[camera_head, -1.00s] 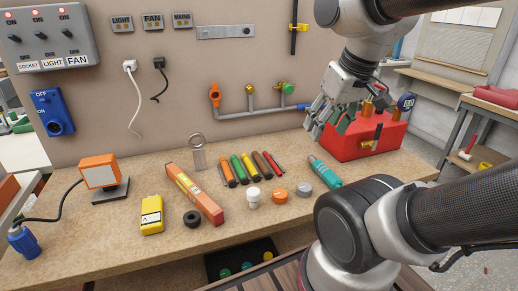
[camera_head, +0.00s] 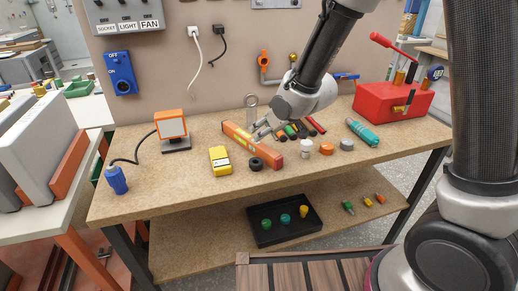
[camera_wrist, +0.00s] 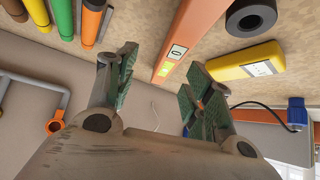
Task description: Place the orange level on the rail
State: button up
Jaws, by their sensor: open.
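The orange level (camera_head: 250,146) is a long bar lying flat at a slant on the workbench. In the wrist view the level (camera_wrist: 186,40) shows its yellow-green vial and lies beyond the gap between my fingers. My gripper (camera_head: 263,130) is above the level's middle to far part, with its fingers apart and empty. In the wrist view my open gripper (camera_wrist: 160,85) shows both green-padded fingers, not touching the level. A grey metal strip on the wall (camera_head: 275,3), possibly the rail, is cut off by the top edge of the head view.
A yellow device (camera_head: 220,161) and a black roll (camera_head: 256,164) lie close to the level. Several coloured tubes (camera_head: 297,130) lie to its right, partly behind my gripper. An orange lamp (camera_head: 172,128) stands left, and a red toolbox (camera_head: 393,102) right. The front bench strip is clear.

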aim_at(250, 138)
jog(key=shift+s+a+f, duration=0.2)
jog(key=shift+a+f, duration=0.55)
jog(key=shift+f, duration=0.1)
jog(key=x, duration=0.7)
jog(key=shift+w+a+r, duration=0.25)
jog(key=shift+a+r, duration=0.05)
jog(key=shift+a, duration=0.1)
grip_shut()
